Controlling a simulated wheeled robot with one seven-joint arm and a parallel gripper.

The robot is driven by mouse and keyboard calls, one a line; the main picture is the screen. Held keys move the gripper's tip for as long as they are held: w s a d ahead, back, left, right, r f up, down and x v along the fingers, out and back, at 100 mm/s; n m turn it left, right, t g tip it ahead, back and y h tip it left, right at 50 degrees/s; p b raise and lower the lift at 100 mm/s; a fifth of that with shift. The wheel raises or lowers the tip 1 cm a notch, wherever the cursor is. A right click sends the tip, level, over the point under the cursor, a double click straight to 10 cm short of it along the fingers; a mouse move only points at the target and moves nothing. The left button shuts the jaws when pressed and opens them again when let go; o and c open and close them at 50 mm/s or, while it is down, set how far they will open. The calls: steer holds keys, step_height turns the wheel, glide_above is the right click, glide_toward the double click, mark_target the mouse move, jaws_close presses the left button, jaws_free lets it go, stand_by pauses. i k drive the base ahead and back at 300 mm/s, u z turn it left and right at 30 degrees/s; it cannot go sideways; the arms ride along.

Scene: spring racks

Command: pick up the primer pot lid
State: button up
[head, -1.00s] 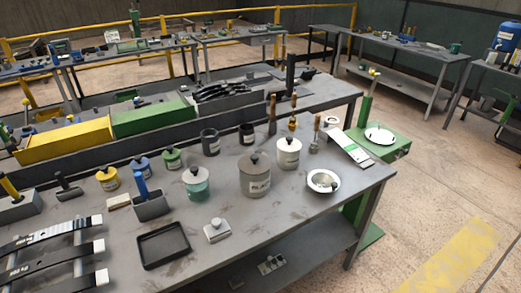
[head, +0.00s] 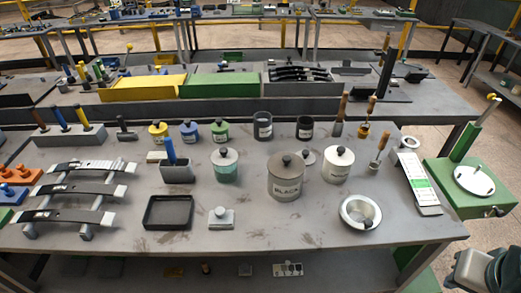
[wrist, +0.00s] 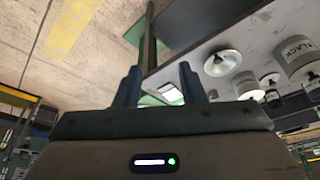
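Several lidded pots stand on the grey bench. The large grey pot (head: 285,180) is labelled BLACK and has a lid with a dark knob. A white pot (head: 336,170) to its right has a pale lid (head: 338,155) with a black knob; its label is too small to read surely. A teal-banded pot (head: 226,170) to the left also has a knobbed lid. I cannot tell for certain which is the primer pot. My gripper (wrist: 160,85) is open and empty in the wrist view, fingers apart, away from the pots. The BLACK pot (wrist: 295,58) shows tilted there.
Brushes (head: 378,152) stand behind. A black tray (head: 168,212) and a grey block (head: 221,218) lie in front. A green stand (head: 468,185) is at the right.

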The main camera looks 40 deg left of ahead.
mark_target(309, 158)
steer(key=u, duration=0.9)
steer(key=i, duration=0.9)
steer(key=u, duration=0.75)
